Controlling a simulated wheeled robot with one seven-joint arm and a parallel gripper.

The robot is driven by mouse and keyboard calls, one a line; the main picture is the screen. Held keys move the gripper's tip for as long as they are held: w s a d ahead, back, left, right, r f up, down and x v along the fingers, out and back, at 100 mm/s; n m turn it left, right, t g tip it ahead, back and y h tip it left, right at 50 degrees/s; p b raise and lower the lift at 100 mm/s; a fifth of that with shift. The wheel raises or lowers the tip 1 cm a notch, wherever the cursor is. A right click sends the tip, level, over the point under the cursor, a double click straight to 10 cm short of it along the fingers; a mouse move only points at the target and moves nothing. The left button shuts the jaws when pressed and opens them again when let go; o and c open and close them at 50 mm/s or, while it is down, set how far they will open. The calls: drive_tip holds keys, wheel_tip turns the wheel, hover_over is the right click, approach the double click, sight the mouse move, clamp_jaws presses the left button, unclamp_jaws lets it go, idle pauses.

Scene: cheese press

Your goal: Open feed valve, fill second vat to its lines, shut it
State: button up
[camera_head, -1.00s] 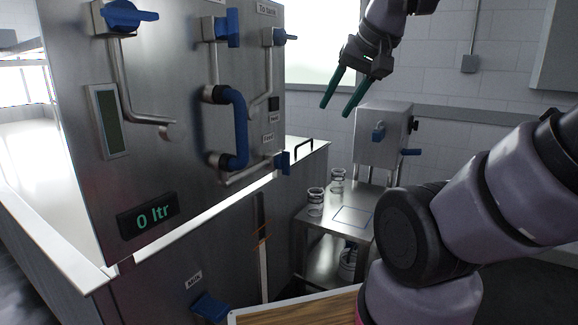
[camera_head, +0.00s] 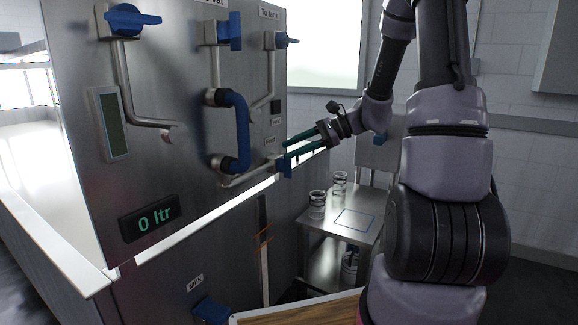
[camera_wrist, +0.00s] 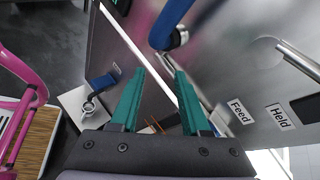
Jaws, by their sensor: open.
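The steel panel (camera_head: 180,120) carries blue valve handles on bent pipes. The Feed label (camera_head: 270,141) is at its right edge, and also in the wrist view (camera_wrist: 239,112). A blue lever (camera_head: 287,167) is just below that label, partly covered by my gripper (camera_head: 287,154). My gripper is open and empty, with teal fingers pointing left at the panel; whether they touch the lever cannot be told. In the wrist view the gap between the fingers (camera_wrist: 160,74) holds no handle. The display (camera_head: 152,217) reads 0 ltr. A narrow strip (camera_head: 263,255) has orange marks beside it. Which vat is second is unclear.
A blue hose loop (camera_head: 239,130) stands out from the panel left of my gripper. A MILK valve (camera_head: 210,309) is low on the front. A steel side table (camera_head: 318,227) with two glass jars stands at the right. A wooden top (camera_head: 300,307) lies in front.

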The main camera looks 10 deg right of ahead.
drive_tip(key=w+d+f+m+t+y, duration=0.1)
drive_tip(key=w+d+f+m+t, duration=0.45)
drive_tip(key=w+f+m, duration=0.2)
drive_tip(key=m+t+h, duration=0.1)
drive_tip(key=m+t, duration=0.3)
approach(291, 165)
drive_tip(key=x, duration=1.1)
drive_tip(key=shift+w+d, duration=0.15)
clamp_jaws()
